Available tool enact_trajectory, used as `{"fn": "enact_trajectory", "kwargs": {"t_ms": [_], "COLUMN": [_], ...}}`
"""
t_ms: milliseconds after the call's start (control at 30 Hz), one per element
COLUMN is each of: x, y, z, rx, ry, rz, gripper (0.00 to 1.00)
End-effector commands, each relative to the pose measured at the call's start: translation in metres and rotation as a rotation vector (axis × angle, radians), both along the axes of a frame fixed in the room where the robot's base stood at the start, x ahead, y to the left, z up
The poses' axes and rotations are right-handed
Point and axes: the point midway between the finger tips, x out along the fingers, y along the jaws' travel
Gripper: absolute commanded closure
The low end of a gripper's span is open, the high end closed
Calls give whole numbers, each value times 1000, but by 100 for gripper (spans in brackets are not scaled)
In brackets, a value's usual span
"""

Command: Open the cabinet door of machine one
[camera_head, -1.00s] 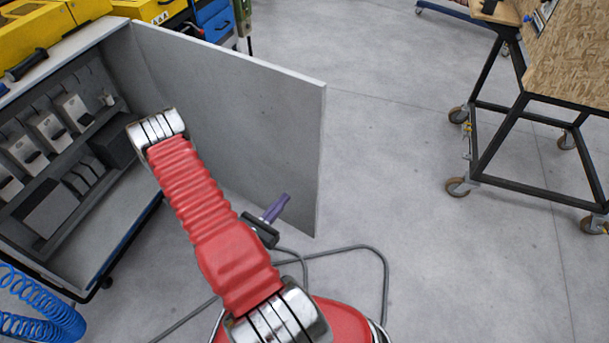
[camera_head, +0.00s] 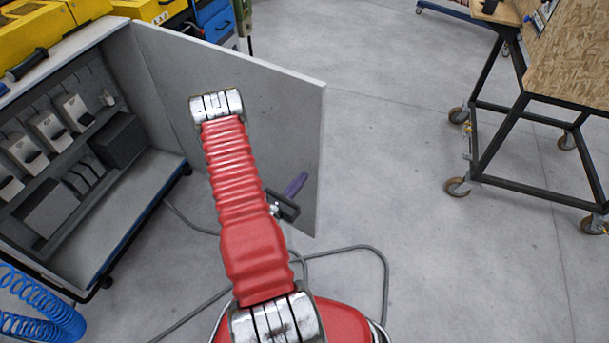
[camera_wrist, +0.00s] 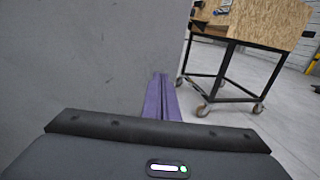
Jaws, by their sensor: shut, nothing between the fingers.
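The grey cabinet door (camera_head: 285,125) stands wide open, swung out to the right of the cabinet (camera_head: 95,255). Its flat face also fills the left half of the wrist view (camera_wrist: 85,55). My gripper (camera_head: 302,177) has purple fingers and is in front of the door's lower right part, near its free edge. In the wrist view the closed fingers (camera_wrist: 160,78) point forward beside the door's edge, with nothing between them. I cannot tell whether they touch the door. My red arm hides part of the door's middle.
The cabinet interior holds shelves with grey parts (camera_head: 72,110). Yellow machines (camera_head: 35,32) sit on top. A wheeled cart with a wooden panel (camera_head: 570,60) stands at the right. A blue coiled hose (camera_head: 40,315) is at lower left, a cable (camera_head: 383,275) on the floor. Floor between door and cart is clear.

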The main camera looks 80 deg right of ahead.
Motion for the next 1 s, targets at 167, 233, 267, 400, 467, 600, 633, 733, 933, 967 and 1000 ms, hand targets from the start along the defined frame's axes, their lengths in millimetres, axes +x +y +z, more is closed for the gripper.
{"fn": "enact_trajectory", "kwargs": {"t_ms": [167, 233, 267, 400, 467, 600, 633, 733, 933, 967, 1000], "x": [-6, -7, -7, -8, -8, -7, -7, -7, -1, 1, 4], "y": [-16, -20, -20, -22, -22, -24, -24, -24, -34, -36, -40], "z": [0, 0, 0, 0, 0, 0, 0, 0, 0, 0, 0], "rx": [-1, 0, 0, 0, 0, 0, 0, 0, -2, -2, -2], "ry": [-1, 0, 0, 1, 1, 0, 0, 0, -2, -2, 0], "rz": [-2, -1, -1, 0, 0, 0, 0, 1, 10, 13, 18], "gripper": [100, 100, 100, 100, 100, 100, 100, 100, 100, 100, 100]}}
